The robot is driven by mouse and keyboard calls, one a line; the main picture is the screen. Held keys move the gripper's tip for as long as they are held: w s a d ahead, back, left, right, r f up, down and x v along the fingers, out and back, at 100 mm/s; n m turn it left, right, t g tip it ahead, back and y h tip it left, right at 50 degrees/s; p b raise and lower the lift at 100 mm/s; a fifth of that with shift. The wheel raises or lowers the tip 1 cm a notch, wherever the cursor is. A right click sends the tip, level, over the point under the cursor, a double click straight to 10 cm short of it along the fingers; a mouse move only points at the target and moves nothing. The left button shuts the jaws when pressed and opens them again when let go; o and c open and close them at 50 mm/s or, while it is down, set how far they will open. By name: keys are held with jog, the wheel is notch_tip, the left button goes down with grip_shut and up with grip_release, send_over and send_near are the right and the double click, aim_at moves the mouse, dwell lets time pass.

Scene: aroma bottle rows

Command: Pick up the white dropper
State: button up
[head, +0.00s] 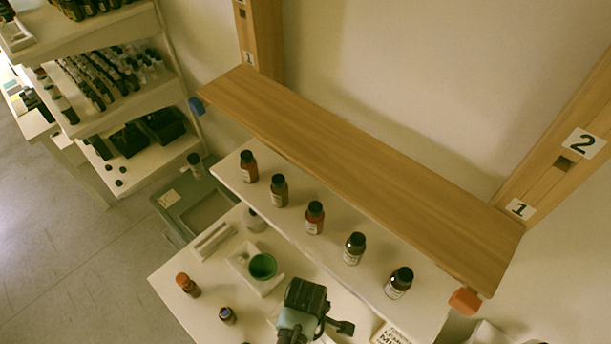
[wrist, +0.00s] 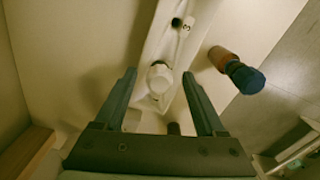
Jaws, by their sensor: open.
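My gripper (wrist: 159,74) is open, with its two dark fingers apart in the wrist view. A white rounded piece (wrist: 159,78), which looks like the white dropper, shows between the fingertips, and nothing is visibly gripped. It lies at a long narrow white tray (wrist: 152,45); I cannot tell its depth from the fingers. In the head view the dark gripper body (head: 304,304) is over the front of the white table, and the fingertips and dropper cannot be made out there.
A green bowl (head: 263,266), an orange-capped bottle (head: 188,284) and a small dark bottle (head: 227,315) stand on the table. Several bottles line the white ledge (head: 333,252) under a wooden shelf (head: 370,170).

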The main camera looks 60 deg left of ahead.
jog(key=shift+f, duration=0.3)
jog(key=shift+c, duration=0.3)
jog(key=c, duration=0.7)
jog(key=shift+r+b, duration=0.45)
jog(key=shift+r, duration=4.6)
